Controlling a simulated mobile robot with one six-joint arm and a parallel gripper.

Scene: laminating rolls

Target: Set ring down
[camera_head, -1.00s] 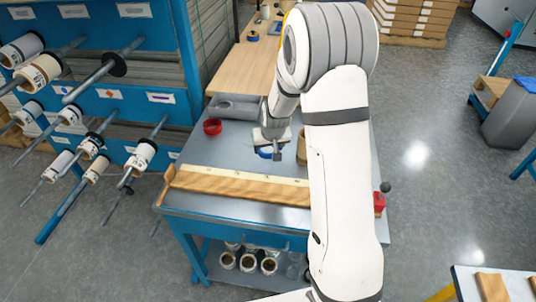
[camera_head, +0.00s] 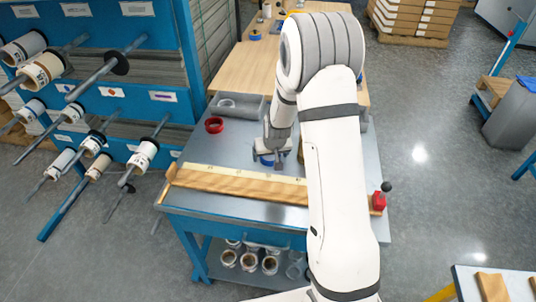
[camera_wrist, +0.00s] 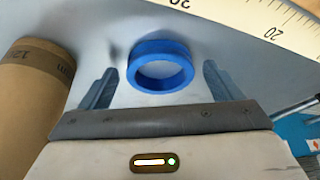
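The blue ring (camera_wrist: 160,67) lies on the grey tabletop in the wrist view, with its opening visible. My gripper (camera_wrist: 158,80) is open, with one finger on each side of the ring and a visible gap to both. In the head view my gripper (camera_head: 273,158) is low over the table, behind the wooden ruler bar. The blue ring (camera_head: 265,160) shows there only partly, because the gripper covers much of it.
A brown cardboard roll (camera_wrist: 32,95) stands close to the left finger. A ruler bar (camera_head: 240,186) runs along the table's front edge. A red ring (camera_head: 214,125) and a grey tray (camera_head: 238,106) lie farther back. A rack of rolls (camera_head: 100,90) is at left.

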